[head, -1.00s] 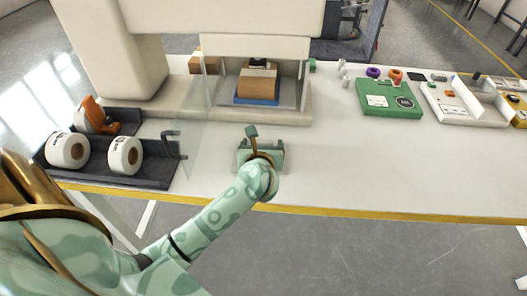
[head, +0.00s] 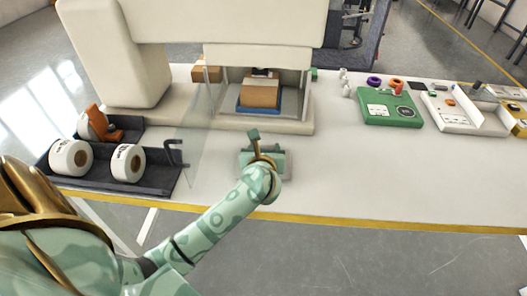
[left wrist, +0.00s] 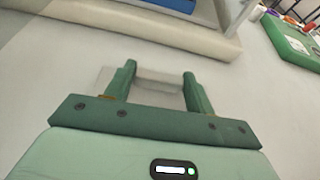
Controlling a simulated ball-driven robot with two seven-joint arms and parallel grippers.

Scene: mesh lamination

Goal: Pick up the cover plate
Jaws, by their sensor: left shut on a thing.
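A clear, pale cover plate (left wrist: 150,90) shows in the left wrist view between the two green fingers of my left gripper (left wrist: 158,76). The plate is see-through, so its outline is faint, and its left end sticks out past the left finger. My left gripper is shut on it. In the head view my left gripper (head: 263,158) is over the white table, in front of the press. Whether the plate touches the table or hangs just above it I cannot tell. My right gripper is not in view.
The white press (head: 190,30) stands behind, with a cardboard box (head: 260,93) on a blue base (head: 260,110) inside. A dark tray (head: 150,188) with white rolls is at left, near an upright clear panel. A green case (head: 388,120) is at right. The front right table is bare.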

